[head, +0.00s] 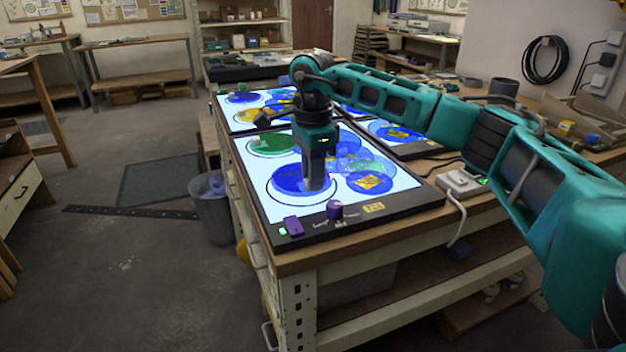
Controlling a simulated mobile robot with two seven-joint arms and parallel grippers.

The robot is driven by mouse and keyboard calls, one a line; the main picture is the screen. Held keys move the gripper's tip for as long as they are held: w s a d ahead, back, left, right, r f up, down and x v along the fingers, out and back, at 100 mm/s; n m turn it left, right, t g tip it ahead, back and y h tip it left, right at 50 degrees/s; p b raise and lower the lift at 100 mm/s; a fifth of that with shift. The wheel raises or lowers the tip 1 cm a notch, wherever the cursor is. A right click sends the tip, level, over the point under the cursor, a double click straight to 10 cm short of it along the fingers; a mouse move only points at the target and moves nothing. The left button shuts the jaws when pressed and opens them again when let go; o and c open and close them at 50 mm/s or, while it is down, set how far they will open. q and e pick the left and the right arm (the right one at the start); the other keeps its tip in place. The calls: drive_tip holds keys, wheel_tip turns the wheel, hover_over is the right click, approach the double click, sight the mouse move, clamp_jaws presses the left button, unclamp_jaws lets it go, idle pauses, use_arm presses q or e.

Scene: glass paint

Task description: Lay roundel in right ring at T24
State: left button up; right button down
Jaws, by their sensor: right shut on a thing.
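The T24 panel (413,201) is a lit white light table with a black frame, its yellow T24 tag (374,207) at the front edge. My right gripper (317,186) points down over its front left part, shut on a roundel that its fingers largely hide. A deep blue disc (288,181) shows around the fingertips inside a dark ring outline; I cannot tell whether it touches the panel. To the right, a blue disc (355,186) with a yellow-orange patch lies at the right ring. Pale blue clear glass (352,152) shows behind it. My left gripper is out of view.
A green disc (272,141) lies at the panel's back left. A purple knob (334,209) and a purple block (292,226) are on the front frame. Other lit panels (238,117) stand behind. A white box with a cable (461,183) sits to the right.

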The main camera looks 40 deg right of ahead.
drive_tip(key=shift+f, duration=0.55)
drive_tip(key=shift+f, duration=0.15)
drive_tip(key=c, duration=1)
unclamp_jaws()
